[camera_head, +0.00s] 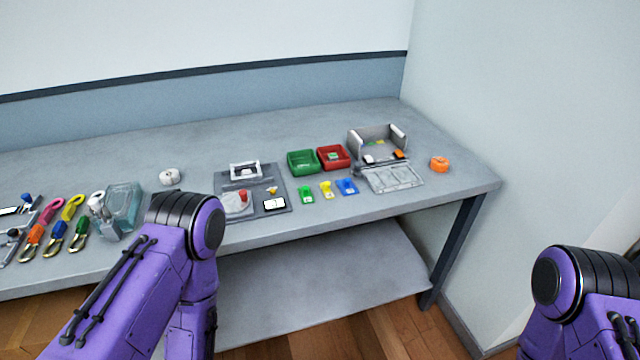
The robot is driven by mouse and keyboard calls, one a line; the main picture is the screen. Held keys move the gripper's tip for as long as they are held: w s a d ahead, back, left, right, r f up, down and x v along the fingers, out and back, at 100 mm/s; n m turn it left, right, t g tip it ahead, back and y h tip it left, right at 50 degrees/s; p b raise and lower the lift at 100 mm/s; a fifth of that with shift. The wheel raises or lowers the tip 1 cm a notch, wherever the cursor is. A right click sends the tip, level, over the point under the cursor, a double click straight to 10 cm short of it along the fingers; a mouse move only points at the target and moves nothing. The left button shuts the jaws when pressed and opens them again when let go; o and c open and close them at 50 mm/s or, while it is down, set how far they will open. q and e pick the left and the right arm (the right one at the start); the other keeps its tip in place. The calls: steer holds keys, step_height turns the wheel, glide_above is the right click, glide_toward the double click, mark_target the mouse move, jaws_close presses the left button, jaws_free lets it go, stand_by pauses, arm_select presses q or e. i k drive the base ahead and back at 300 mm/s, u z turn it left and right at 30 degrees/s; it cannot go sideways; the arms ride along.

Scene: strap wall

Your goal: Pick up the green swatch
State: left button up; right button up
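The green swatch (306,194) is a small flat piece lying on the grey table (420,205) near its front edge. It is the leftmost of a row with a yellow swatch (326,190) and a blue swatch (347,187). Nothing covers it. Only purple links of my two arms show, at the lower left and lower right. Neither gripper is in view, so I cannot see their fingers or what they hold.
Behind the swatches stand a green bin (302,161) and a red bin (333,157). A grey board with parts (277,205) lies to the left. An open grey box (356,142) and an orange object (439,164) are to the right. Several straps with clips (57,231) lie far left.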

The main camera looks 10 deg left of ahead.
mark_target(305, 193)
steer(key=u, duration=0.35)
steer(key=i, duration=0.55)
steer(key=u, duration=0.5)
